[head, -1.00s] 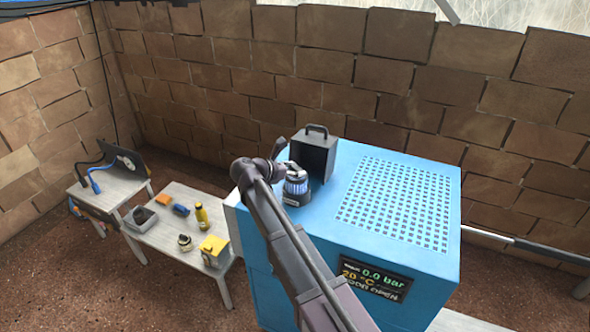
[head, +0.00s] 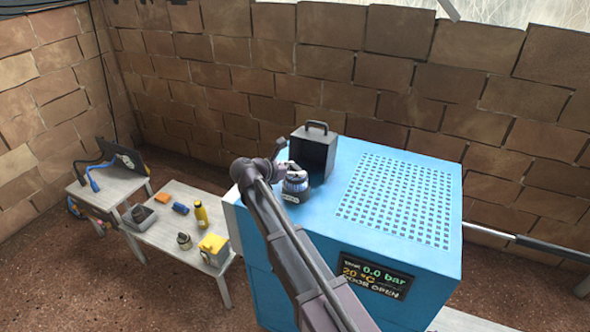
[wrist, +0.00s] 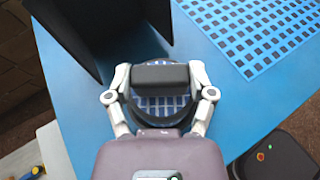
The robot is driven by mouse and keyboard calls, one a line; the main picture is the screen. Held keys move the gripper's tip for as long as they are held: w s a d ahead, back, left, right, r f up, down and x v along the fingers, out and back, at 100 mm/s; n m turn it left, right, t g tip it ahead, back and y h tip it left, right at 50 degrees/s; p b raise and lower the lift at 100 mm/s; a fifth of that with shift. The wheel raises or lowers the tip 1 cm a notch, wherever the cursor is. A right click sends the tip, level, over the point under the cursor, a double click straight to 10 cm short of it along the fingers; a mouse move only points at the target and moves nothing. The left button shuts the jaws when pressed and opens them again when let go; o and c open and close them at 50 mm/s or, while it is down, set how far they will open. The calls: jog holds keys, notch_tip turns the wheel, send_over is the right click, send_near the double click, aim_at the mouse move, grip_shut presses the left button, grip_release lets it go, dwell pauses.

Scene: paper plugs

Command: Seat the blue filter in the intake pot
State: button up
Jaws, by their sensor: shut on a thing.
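The blue filter shows in the wrist view (wrist: 158,103) as a blue and white grid inside a dark round rim. My gripper (wrist: 160,80) is shut on the filter from above, one finger on each side of a dark block over the grid. Whether the filter touches the pot's floor is hidden.
An open dark box with a handle (head: 319,150) stands just behind the pot. A perforated grid (head: 400,205) covers the cabinet top to the right. A low table (head: 165,238) at left holds a yellow bottle (head: 201,214), a yellow box (head: 213,249) and small blocks.

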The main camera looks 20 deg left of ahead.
jog(key=shift+f+b, duration=0.55)
jog(key=shift+f, duration=0.05)
dwell(0.3)
jog(key=o, duration=1.3)
jog(key=shift+r, duration=0.1)
notch_tip(320, 180, up, 11)
jog(key=p, duration=1.1)
jog(key=shift+r, duration=0.1)
notch_tip(320, 180, down, 11)
jog(key=b, duration=1.1)
jog(key=shift+f, duration=0.2)
